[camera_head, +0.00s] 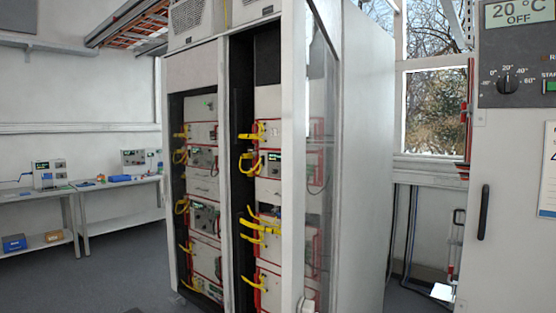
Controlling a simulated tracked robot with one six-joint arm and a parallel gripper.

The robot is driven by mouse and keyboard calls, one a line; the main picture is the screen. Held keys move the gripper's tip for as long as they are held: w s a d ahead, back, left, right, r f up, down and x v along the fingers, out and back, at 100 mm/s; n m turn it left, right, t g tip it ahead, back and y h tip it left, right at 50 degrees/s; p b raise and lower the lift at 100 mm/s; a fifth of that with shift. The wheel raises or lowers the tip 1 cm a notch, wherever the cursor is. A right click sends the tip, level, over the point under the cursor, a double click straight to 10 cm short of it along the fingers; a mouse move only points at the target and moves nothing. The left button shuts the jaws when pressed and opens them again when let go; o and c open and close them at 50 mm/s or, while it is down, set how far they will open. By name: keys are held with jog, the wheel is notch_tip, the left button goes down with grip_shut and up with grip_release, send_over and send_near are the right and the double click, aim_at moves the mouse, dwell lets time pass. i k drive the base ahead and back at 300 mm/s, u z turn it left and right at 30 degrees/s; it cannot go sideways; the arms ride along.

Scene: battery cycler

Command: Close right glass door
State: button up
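The right glass door (319,190) of the tall white cycler cabinet (365,150) stands open. It swings out toward me from the cabinet's right side, so I see it at a steep angle. Its pale frame edge (293,130) stands upright in front of the right bay, and its pane mirrors the instruments. The right bay (266,45) shows stacked instruments with red trim and yellow cables (262,227). I cannot tell whether the left bay (190,70) has glass across it. My gripper is not in view.
A grey test chamber with a black handle (483,212) stands at the right, with a gap and a window (434,110) behind. Benches (118,184) with devices line the left wall. Dark floor (110,260) is clear left of the cabinet.

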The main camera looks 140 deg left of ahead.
aim_at(325, 14)
jog(key=u, duration=4.3)
jog(key=i, duration=1)
